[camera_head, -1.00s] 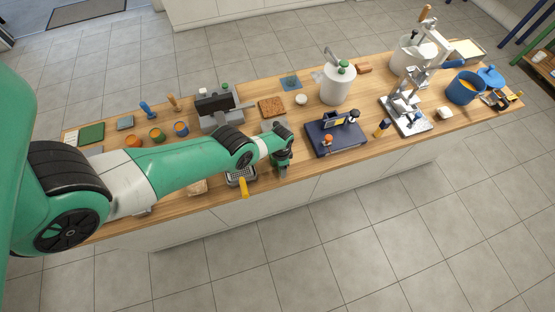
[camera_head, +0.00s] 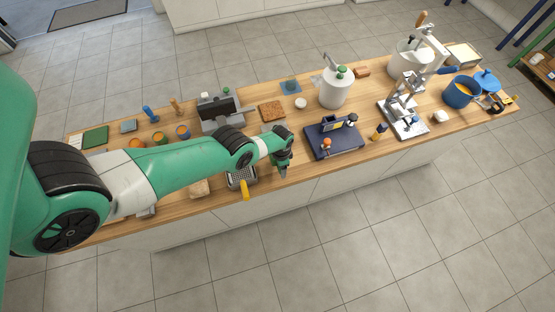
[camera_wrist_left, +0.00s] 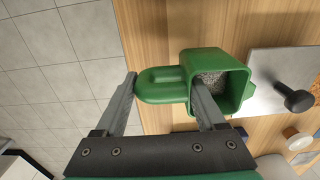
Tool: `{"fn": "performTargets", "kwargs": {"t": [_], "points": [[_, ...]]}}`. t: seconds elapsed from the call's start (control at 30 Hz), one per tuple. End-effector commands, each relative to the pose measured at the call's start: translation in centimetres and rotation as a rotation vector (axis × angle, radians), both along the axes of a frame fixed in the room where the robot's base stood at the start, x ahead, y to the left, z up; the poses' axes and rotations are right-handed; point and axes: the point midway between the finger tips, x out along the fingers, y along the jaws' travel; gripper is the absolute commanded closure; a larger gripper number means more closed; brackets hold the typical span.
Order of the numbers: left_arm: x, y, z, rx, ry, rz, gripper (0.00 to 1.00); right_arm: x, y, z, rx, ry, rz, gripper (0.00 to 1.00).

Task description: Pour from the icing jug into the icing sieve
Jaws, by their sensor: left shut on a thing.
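The green jug (camera_wrist_left: 240,75) shows in the left wrist view, with grey-white grainy stuff inside it. My left gripper (camera_wrist_left: 165,95) is shut on the jug, one finger on each side near its looped handle; the right-hand finger covers part of the jug's mouth. In the head view my left gripper (camera_head: 283,168) is over the front edge of the counter, and the jug is hard to make out there. A grey mesh piece with a yellow handle (camera_head: 244,189), which looks like the sieve, lies just left of the gripper, partly behind my arm. My right gripper is not in view.
A grey unit with a black panel (camera_head: 218,110) and a brown slab (camera_head: 272,111) lie behind. A white tank (camera_head: 335,90) stands farther back. The wooden counter's front edge is close.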

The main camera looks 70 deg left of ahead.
Motion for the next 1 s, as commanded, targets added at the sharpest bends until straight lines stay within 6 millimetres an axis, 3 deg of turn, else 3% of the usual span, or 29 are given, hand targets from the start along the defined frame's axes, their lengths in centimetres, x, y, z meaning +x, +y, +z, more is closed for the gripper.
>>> {"fn": "performTargets", "kwargs": {"t": [0.57, 1.0], "points": [[0.1, 0.0, 0.1, 0.001, -0.001, 0.0, 1.0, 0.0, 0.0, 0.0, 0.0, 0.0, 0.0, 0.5], [0.0, 0.0, 2.6, 0.001, -0.001, 0.0, 1.0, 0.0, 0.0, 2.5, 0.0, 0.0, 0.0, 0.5]]}}
